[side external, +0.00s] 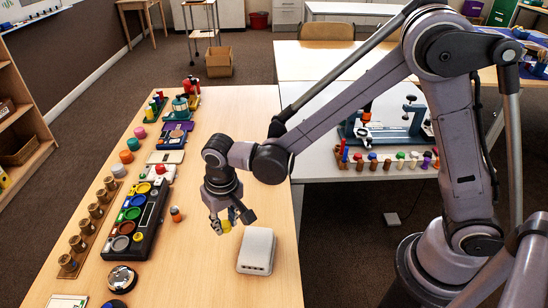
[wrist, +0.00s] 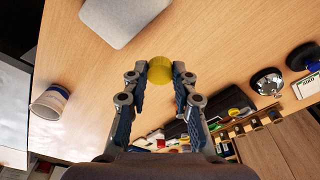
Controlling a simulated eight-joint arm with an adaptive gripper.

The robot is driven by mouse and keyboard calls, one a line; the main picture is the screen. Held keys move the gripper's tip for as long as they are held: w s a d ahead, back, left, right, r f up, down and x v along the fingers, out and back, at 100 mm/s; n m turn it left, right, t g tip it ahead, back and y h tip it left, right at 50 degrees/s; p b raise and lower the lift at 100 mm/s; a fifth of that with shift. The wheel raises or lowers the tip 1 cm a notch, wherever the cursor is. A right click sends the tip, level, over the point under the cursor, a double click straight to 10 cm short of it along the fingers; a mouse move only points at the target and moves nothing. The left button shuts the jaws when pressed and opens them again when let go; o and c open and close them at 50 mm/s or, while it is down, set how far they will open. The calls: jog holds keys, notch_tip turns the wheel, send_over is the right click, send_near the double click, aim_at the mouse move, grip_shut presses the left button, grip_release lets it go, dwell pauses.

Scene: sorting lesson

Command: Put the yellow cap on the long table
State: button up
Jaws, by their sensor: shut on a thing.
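The yellow cap (wrist: 159,69) is round and sits between the two fingertips of my gripper (wrist: 160,78) in the wrist view. My gripper is shut on it. In the side view the yellow cap (side external: 226,226) shows small below my gripper (side external: 228,218), over the long wooden table (side external: 215,125). The wooden tabletop (wrist: 215,35) fills much of the wrist view. I cannot tell whether the cap touches the tabletop or hangs just above it.
A white box (side external: 257,251) lies just right of my gripper. A black tray with coloured round wells (side external: 133,222) and a row of brown pots (side external: 87,226) lie further left. The far part of the table's right side is bare.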

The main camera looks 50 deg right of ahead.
send_over(200, 282)
jog(key=f, duration=0.6)
jog(key=shift+s+f, duration=0.25)
jog(key=shift+s, duration=0.05)
jog(key=shift+f, duration=2.05)
jog(key=o, duration=0.6)
jog(key=shift+f, duration=0.1)
jog(key=shift+o, duration=0.2)
